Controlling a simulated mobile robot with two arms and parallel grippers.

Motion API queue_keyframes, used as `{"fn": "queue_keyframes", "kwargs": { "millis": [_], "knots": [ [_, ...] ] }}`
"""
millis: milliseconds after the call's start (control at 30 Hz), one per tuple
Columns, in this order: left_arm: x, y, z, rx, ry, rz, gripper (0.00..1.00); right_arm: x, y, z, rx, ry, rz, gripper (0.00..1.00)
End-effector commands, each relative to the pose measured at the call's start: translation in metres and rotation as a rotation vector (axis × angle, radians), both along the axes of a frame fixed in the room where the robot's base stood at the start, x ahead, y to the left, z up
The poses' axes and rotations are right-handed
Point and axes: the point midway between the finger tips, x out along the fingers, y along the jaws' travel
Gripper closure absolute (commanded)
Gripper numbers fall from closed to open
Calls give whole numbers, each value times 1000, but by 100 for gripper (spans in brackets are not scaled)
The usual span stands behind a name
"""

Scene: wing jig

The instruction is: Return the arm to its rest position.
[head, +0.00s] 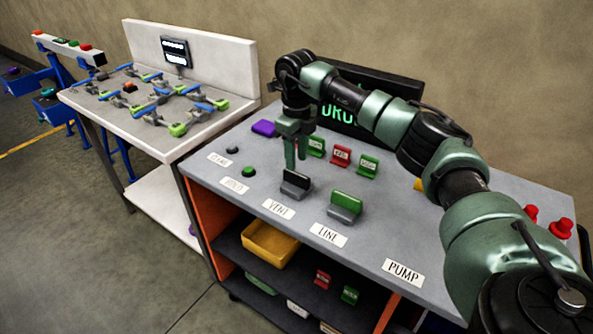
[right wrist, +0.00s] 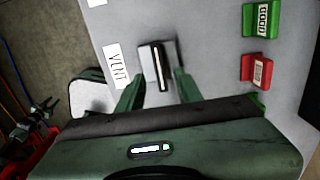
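My right arm reaches in from the right over the grey bench (head: 245,185). Its green gripper (head: 296,160) points down just above and behind the VENT switch (head: 296,184), a block with a black top. In the right wrist view the gripper (right wrist: 158,92) has its two fingers apart, with nothing held. The VENT switch (right wrist: 155,66) shows beyond the gap between the fingertips. It looks apart from the fingers, though the exact clearance is hard to tell. My left gripper is not in view.
A green LINE switch (head: 345,206) stands nearby. Red (head: 340,156) and green tagged blocks stand behind the gripper. A dark display (head: 370,100) is at the back, partly hidden by my arm. Red knobs (head: 562,227) stand at right. A white table (head: 150,130) holds blue-green parts.

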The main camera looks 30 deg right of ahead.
Motion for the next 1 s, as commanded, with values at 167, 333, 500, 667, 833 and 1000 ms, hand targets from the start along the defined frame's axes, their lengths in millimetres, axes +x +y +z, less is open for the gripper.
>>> {"fn": "queue_keyframes", "kwargs": {
  "millis": [167, 333, 500, 667, 833, 1000],
  "knots": [
    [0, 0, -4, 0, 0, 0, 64, 0, 0, 14, 0, 0, 0, 65],
    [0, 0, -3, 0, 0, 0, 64, 0, 0, 15, 1, 0, 0, 65],
    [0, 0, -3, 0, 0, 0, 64, 0, 0, 15, 1, 0, 0, 65],
    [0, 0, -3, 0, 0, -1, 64, 0, 0, 15, 1, 0, 1, 65],
    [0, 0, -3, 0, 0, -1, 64, 6, 29, 1, 66, -31, 41, 65],
    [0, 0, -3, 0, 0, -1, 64, 15, 131, -32, 328, -136, 136, 65]
  ]
}}
